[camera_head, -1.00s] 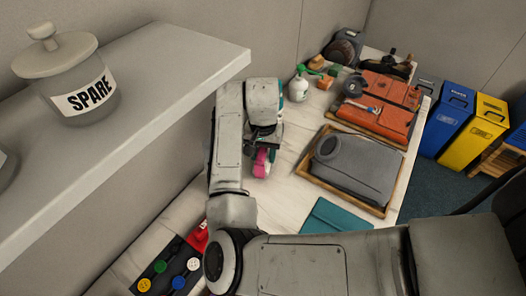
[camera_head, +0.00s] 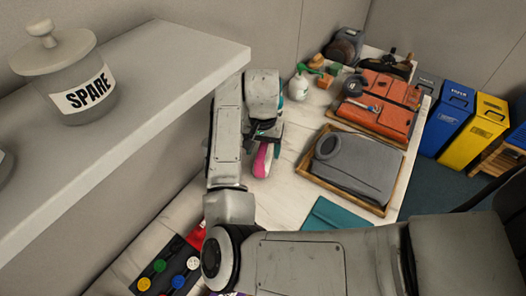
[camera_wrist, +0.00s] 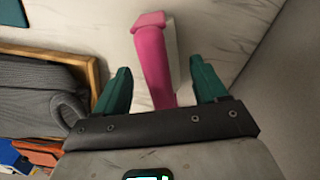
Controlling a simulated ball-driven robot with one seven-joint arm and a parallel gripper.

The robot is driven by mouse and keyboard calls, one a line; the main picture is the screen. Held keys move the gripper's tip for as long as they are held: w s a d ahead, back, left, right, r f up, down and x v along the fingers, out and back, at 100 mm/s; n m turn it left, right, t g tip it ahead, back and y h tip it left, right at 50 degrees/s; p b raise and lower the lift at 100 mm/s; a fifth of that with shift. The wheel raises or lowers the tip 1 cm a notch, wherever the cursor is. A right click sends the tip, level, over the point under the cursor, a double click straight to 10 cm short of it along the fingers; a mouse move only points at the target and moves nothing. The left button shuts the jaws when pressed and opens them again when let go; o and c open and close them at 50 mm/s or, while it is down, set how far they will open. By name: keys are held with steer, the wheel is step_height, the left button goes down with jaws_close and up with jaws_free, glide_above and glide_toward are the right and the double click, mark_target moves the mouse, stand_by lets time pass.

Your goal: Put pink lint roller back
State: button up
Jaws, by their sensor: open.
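The pink lint roller (camera_wrist: 152,62) shows in the wrist view as a pink handle with a pale roll beside it. It lies between the two green fingers of my gripper (camera_wrist: 160,85), with a visible gap on each side. My gripper is open around it. In the head view the pink lint roller (camera_head: 261,160) shows just below my gripper (camera_head: 266,140), over the pale counter (camera_head: 290,185).
A wooden tray (camera_head: 305,176) with a folded grey garment (camera_head: 355,167) stands to the right. A teal folder (camera_head: 337,215) lies near it. Orange folded items (camera_head: 380,115) and a white spray bottle (camera_head: 299,86) are farther back. A shelf with a SPARE jar (camera_head: 75,98) overhangs the left.

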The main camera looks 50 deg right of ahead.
step_height(320, 180, up, 10)
steer(key=shift+r, duration=0.15)
stand_by(0.4)
